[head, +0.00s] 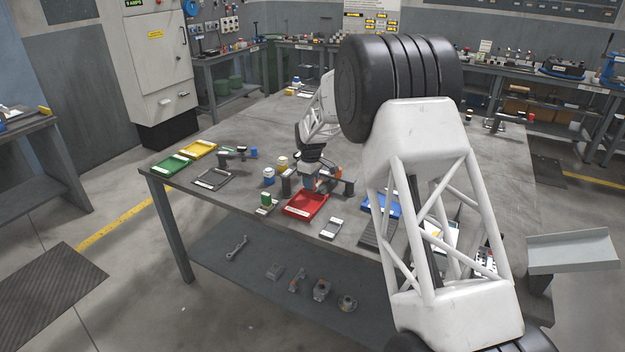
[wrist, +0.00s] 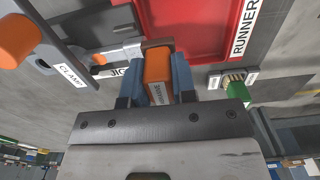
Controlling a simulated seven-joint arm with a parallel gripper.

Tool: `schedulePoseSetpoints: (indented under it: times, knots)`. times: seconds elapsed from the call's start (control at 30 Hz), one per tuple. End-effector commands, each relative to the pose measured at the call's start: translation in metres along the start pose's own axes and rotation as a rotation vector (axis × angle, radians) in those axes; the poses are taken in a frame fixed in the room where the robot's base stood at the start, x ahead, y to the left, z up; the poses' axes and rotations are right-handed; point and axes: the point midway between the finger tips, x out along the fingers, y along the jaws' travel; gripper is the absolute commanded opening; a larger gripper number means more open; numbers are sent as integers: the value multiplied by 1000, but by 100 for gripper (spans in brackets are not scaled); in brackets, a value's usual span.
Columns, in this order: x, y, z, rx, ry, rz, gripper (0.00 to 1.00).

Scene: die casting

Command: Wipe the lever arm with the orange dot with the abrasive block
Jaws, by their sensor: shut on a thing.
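My gripper (wrist: 160,84) is shut on an orange abrasive block (wrist: 157,66) with a brown end, seen between its two blue-grey fingers in the wrist view. In the head view my gripper (head: 311,181) points down just behind the red tray. A grey lever arm with an orange round end (wrist: 14,40) lies at the left of the wrist view, beside a CLAMP label and apart from the block. In the head view this dark lever arm (head: 345,187) stands just right of my gripper, partly hidden by it.
The red tray (wrist: 205,30), labelled RUNNER, is close to the block. Another lever arm with a blue end (head: 252,152) stands further left. Green (head: 170,165) and yellow (head: 198,149) trays sit at the table's left corner. My arm hides much of the table's right side.

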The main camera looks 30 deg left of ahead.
Motion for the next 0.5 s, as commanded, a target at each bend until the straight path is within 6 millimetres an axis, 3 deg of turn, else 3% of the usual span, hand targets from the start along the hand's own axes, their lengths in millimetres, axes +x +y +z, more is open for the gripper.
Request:
schedulePoseSetpoints:
  times: [0.5]
  knots:
    - [0,32,0,1,0,0,0]
